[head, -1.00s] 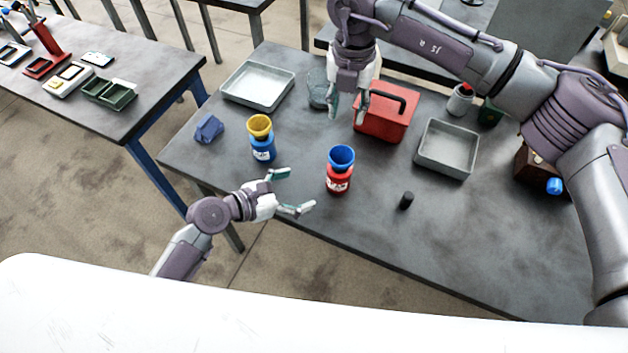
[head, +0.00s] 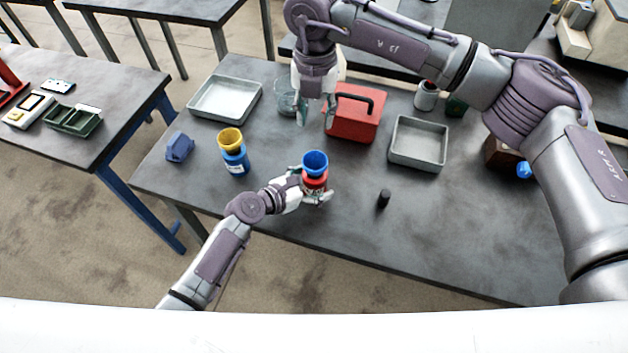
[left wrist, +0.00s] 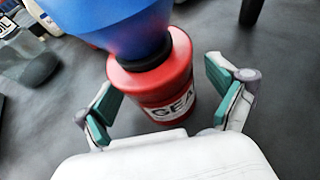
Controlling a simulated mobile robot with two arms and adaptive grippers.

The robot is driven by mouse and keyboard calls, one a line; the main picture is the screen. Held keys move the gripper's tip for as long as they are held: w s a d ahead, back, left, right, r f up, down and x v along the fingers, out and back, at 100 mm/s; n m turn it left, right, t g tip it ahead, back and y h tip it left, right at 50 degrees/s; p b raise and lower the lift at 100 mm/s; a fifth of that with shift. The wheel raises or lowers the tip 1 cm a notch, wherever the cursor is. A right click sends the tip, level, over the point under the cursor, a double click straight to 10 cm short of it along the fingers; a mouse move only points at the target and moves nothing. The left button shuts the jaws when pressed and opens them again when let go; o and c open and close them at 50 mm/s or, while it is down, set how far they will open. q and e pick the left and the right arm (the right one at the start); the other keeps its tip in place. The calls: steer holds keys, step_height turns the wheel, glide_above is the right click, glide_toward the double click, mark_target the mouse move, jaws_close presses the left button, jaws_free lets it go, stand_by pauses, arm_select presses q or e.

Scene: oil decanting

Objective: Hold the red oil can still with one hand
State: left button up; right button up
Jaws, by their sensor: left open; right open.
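The red oil can (head: 316,180) stands upright on the table with a blue funnel (head: 316,161) in its top. In the left wrist view the red can (left wrist: 160,88) shows a white label, and the blue funnel (left wrist: 115,22) rises out of the picture. My left gripper (head: 313,195) is open around the can, one finger on each side. In the left wrist view its fingers (left wrist: 160,110) show gaps to the can.
A blue can (head: 236,163) with a yellow funnel (head: 230,139) stands to the left, near a blue cloth-like item (head: 180,147). A black cap (head: 384,198) lies to the right. The red toolbox (head: 352,120), a grey tray (head: 418,145) and another tray (head: 225,98) stand behind.

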arm_select(q)
steer(key=shift+c, duration=0.4)
steer(key=c, duration=1.4)
steer(key=shift+c, duration=0.2)
